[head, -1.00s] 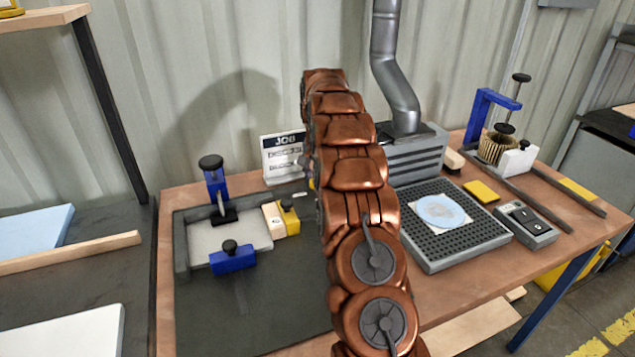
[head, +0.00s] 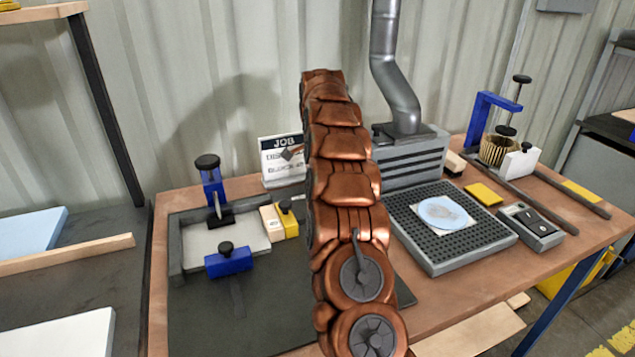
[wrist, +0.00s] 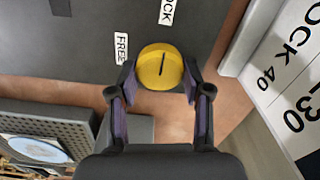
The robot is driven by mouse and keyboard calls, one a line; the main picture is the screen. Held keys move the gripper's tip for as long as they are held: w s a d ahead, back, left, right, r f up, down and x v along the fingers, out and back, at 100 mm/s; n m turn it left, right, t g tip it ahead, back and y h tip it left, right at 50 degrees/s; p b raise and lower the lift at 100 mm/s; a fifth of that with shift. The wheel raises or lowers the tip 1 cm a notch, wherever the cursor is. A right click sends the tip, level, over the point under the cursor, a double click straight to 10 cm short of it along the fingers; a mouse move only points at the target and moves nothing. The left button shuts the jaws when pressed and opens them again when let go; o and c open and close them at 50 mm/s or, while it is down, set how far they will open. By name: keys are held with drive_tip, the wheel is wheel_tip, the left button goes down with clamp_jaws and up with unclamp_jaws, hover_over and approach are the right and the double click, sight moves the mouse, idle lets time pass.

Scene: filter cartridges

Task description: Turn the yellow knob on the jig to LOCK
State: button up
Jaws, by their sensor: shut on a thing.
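The yellow knob (wrist: 160,68) shows in the wrist view, round, with a dark line across its top. My gripper (wrist: 161,84) has its two fingers around the knob, one on each side, shut on it. The LOCK label (wrist: 168,11), partly cut off, is just beyond the knob, and the FREE label (wrist: 121,47) is to its upper left. The dark line runs nearly straight up the picture, roughly toward the LOCK label. In the head view my arm hides the knob and gripper; the dark jig plate (head: 205,318) shows to its left.
A perforated grey box (head: 455,253) with a pale disc (head: 442,212) is right of my arm. A meter (head: 530,227) lies farther right.

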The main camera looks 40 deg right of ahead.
idle(0.4)
drive_tip(key=o, duration=1.2)
drive_tip(key=shift+c, duration=0.2)
